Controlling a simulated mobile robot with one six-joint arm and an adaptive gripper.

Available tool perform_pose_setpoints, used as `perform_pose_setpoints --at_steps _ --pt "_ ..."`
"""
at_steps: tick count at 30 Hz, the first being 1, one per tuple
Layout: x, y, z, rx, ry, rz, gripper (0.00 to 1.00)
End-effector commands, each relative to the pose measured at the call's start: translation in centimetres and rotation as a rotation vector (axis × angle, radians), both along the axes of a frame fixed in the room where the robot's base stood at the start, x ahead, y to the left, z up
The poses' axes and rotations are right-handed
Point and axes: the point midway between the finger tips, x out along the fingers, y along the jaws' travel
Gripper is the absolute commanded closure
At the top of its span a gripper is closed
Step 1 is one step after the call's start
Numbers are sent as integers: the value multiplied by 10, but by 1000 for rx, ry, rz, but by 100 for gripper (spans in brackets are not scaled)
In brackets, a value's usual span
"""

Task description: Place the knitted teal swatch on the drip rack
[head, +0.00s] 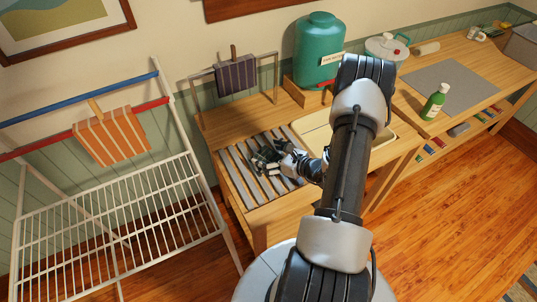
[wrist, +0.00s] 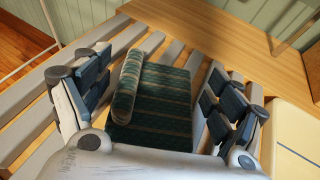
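The knitted teal swatch (wrist: 155,105), dark green with pale stripes, lies between my fingers in the wrist view, over the grey slats. Its left edge is folded or rolled up. My gripper (wrist: 160,100) is open, with a gap between the swatch and the finger on each side. In the head view my gripper (head: 267,161) is low over the grey slatted drip rack (head: 236,182) on the wooden table. There my gripper mostly hides the swatch. The slats also show in the wrist view (wrist: 40,80).
A cream board (head: 313,130) lies right of the slats. A striped purple cloth (head: 236,76) hangs on a small stand behind. A white airer (head: 120,215) with an orange cloth (head: 112,136) stands left. A green jug (head: 318,50) stands at the back.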

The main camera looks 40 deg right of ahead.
Motion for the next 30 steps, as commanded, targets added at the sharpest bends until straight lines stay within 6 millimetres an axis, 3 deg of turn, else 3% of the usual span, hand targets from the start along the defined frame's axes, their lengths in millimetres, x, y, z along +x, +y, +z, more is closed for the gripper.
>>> perform_pose_setpoints --at_steps 16,30 --pt "-3 -1 6 0 0 -2 6" --pt "-89 -15 43 0 0 -5 6"
